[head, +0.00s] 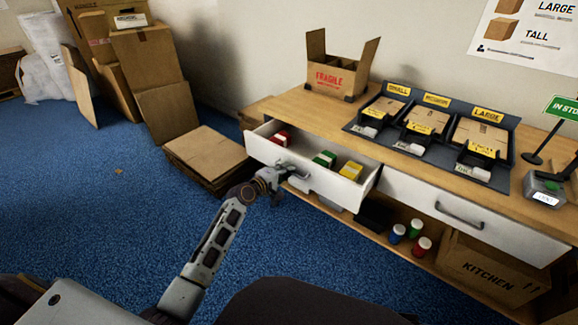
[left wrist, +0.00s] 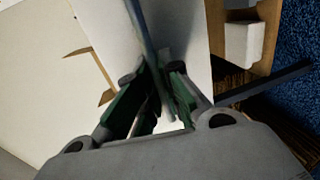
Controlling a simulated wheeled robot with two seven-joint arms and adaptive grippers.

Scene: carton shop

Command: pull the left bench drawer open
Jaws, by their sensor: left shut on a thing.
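The left bench drawer (head: 335,187) is white and stands pulled out from the wooden bench, its inside showing. In it lie a red item (head: 281,138), a green and white item (head: 324,158) and a yellow item (head: 350,170). My left gripper (head: 285,172) is at the drawer's front, shut on its handle (head: 299,174). In the left wrist view the fingers (left wrist: 159,84) close around the dark handle bar (left wrist: 148,38), with the white drawer front behind. My right gripper is not in view.
The right drawer (head: 440,208) is shut. A carton (head: 338,78) marked FRAGILE and a dark sorter (head: 380,132) with flat cartons stand on the bench top (head: 300,108). Flat cardboard (head: 205,153) is stacked left of the drawer. Blue carpet (head: 100,220) is clear in front.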

